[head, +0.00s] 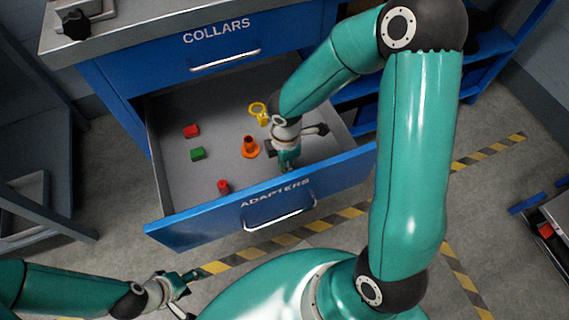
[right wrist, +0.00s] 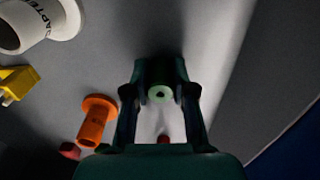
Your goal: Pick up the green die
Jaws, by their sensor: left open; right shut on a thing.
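My right gripper (head: 288,160) reaches down into the open drawer, near its front wall. In the right wrist view, its two fingers (right wrist: 161,80) are closed on the sides of a green cylinder (right wrist: 160,93) with a dark hole in its end. In the head view my arm and gripper hide most of that piece. A separate green block (head: 197,154) lies on the drawer floor to the left. I cannot tell for sure which of the two green pieces is the die. My left gripper (head: 188,292) is open and empty, outside the drawer at the lower left.
The drawer (head: 165,215) also holds a red block (head: 191,131), a red piece (head: 223,186), an orange flanged piece (head: 250,147) and a yellow ringed piece (head: 259,110). A white flanged piece (right wrist: 40,20) shows in the right wrist view. The drawer's left floor has free room.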

